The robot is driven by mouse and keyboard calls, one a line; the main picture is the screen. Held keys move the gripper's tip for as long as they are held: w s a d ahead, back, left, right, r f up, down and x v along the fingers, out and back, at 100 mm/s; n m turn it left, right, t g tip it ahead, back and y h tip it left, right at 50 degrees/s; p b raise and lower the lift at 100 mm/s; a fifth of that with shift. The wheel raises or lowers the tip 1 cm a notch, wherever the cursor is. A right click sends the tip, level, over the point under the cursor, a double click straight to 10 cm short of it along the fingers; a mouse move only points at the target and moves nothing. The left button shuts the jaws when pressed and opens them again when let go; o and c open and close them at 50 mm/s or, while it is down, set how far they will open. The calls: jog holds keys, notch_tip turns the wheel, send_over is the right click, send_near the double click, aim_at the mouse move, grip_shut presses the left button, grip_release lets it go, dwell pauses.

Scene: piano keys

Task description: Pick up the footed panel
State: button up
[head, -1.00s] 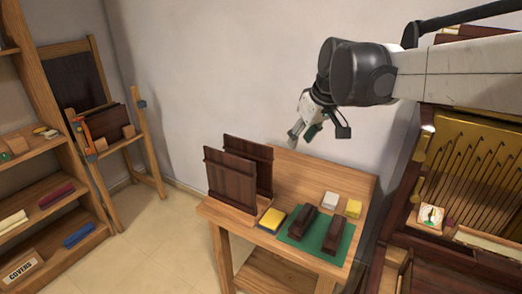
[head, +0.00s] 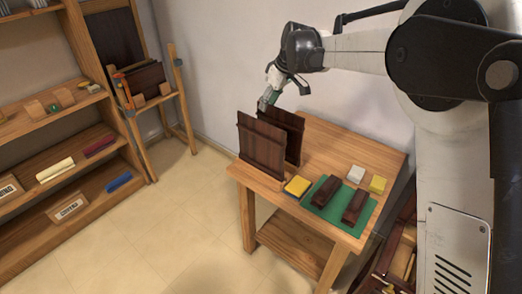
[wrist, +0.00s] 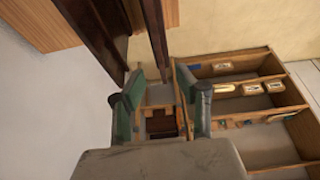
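Two dark brown panels stand upright on the wooden table: a front panel (head: 261,146) and a back panel (head: 293,127), partly hidden by the front one. I cannot tell which has feet; their lower edges are partly hidden. My gripper (head: 267,99) is above and beside the back panel's top edge, apart from it as far as I can tell. In the wrist view my gripper (wrist: 163,84) shows its green-padded fingers spread with nothing between them. Two dark upright panels, one broad (wrist: 93,32) and one edge-on (wrist: 155,38), appear beyond the fingers.
The wooden table (head: 340,148) also holds a green mat (head: 338,208) with two dark blocks, a yellow block (head: 297,186), and white and yellow blocks. An easel (head: 178,95) with more dark panels and a shelf (head: 75,165) stand left. The wall is close behind the table.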

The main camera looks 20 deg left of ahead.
aim_at(261, 121)
jog(key=x, duration=0.5)
jog(key=shift+f, duration=0.1)
jog(key=shift+d+p+x, duration=0.2)
jog(key=shift+p+x, duration=0.5)
jog(key=shift+x, duration=2.15)
jog(key=shift+f+b, duration=0.3)
jog(key=shift+b, duration=0.15)
jog(key=shift+c, duration=0.5)
grip_shut()
